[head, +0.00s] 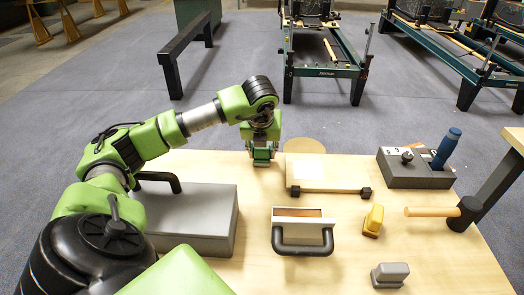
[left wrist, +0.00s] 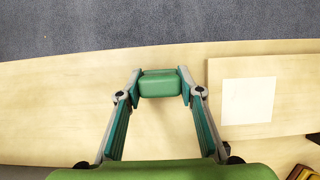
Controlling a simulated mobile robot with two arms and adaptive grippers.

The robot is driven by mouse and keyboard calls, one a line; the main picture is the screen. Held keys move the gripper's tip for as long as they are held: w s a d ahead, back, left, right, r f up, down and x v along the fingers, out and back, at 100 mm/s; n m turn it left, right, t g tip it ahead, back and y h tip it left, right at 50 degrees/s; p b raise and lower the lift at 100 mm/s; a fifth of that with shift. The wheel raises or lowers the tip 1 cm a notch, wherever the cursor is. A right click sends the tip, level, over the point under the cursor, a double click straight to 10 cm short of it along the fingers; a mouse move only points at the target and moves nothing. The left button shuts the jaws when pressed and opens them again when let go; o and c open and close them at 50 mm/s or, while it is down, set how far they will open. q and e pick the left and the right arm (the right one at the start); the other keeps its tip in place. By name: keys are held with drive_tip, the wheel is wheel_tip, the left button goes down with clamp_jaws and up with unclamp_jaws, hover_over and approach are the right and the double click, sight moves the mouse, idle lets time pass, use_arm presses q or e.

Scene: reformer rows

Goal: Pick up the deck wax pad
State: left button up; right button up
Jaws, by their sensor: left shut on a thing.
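My left gripper (head: 262,155) is at the far edge of the wooden table, pointing down. In the left wrist view its fingers (left wrist: 160,84) are shut on a small green block with rounded edges, which I take to be the deck wax pad (left wrist: 160,86). The pad sits between the two fingertips. In the head view the gripper mostly hides it. I cannot tell whether it touches the table. My right gripper is not in view.
On the table (head: 330,270) are a grey case (head: 195,215), a handled float (head: 303,222), a pale board (head: 328,172), a yellow tool (head: 373,220), a grey block (head: 390,274), a mallet (head: 468,212) and a grey holder (head: 415,172) with a blue-handled tool. Reformers (head: 328,70) stand beyond.

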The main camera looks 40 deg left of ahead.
use_arm(q)
drive_tip(key=shift+r, duration=0.2)
drive_tip(key=shift+r, duration=0.25)
wheel_tip(320, 180, up, 2)
drive_tip(key=shift+w+r+p, duration=0.1)
drive_tip(key=shift+p, duration=0.4)
drive_tip(key=s+a+r+b, duration=0.1)
drive_tip(key=s+a+r, duration=0.3)
drive_tip(key=s+r, duration=0.6)
drive_tip(key=shift+s, duration=1.8)
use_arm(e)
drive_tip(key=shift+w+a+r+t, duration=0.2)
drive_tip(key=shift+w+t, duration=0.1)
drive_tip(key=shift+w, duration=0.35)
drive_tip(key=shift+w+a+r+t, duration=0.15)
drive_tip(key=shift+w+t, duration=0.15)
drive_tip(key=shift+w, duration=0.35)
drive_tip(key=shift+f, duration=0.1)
